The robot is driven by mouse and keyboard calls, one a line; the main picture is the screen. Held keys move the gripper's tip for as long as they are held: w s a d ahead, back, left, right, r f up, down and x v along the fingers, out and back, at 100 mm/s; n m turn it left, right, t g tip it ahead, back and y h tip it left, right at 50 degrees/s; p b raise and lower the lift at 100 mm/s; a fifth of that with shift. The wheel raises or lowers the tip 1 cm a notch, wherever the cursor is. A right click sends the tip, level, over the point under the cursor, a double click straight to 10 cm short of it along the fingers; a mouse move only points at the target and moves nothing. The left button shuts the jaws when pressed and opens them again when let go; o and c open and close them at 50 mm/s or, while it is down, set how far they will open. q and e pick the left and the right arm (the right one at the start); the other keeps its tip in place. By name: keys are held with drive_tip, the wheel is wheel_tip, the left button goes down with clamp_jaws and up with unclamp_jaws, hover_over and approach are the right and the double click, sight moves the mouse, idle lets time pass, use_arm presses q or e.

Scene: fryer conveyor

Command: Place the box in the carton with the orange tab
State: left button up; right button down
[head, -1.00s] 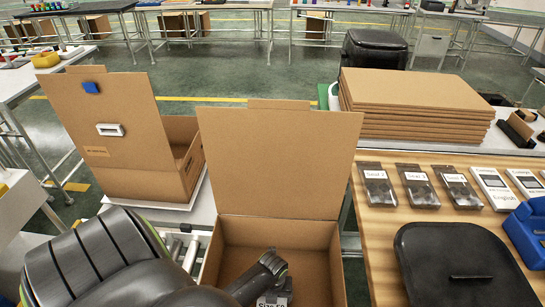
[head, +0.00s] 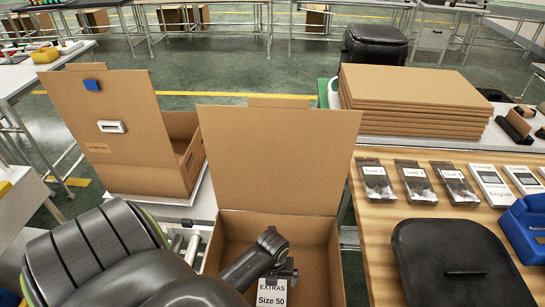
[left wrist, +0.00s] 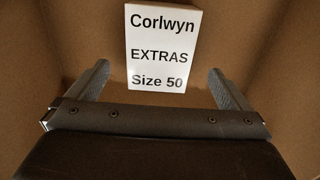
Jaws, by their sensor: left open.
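A white box (head: 271,293) labelled "EXTRAS Size 50" lies inside the open front carton (head: 322,237). In the left wrist view the box (left wrist: 162,45) reads "Corlwyn EXTRAS Size 50" and lies against brown cardboard. My left gripper (head: 284,271) reaches into this carton. In the left wrist view the left gripper (left wrist: 158,80) is open, with the box beyond and between its fingertips and nothing gripped. The front carton's lid stands up; I see no orange tab on it. A second carton (head: 130,170) at the left has a blue tab (head: 92,85). My right gripper is out of view.
A stack of flat cardboard (head: 415,100) stands behind the wooden table (head: 385,240). On that table lie several dark packets (head: 415,183), white labelled boxes (head: 490,185), a black tray (head: 455,265) and a blue item (head: 528,222). Rollers (head: 192,245) show beside the front carton.

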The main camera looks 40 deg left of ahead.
sight(273, 288)
use_arm(q)
drive_tip(key=shift+r, duration=1.9)
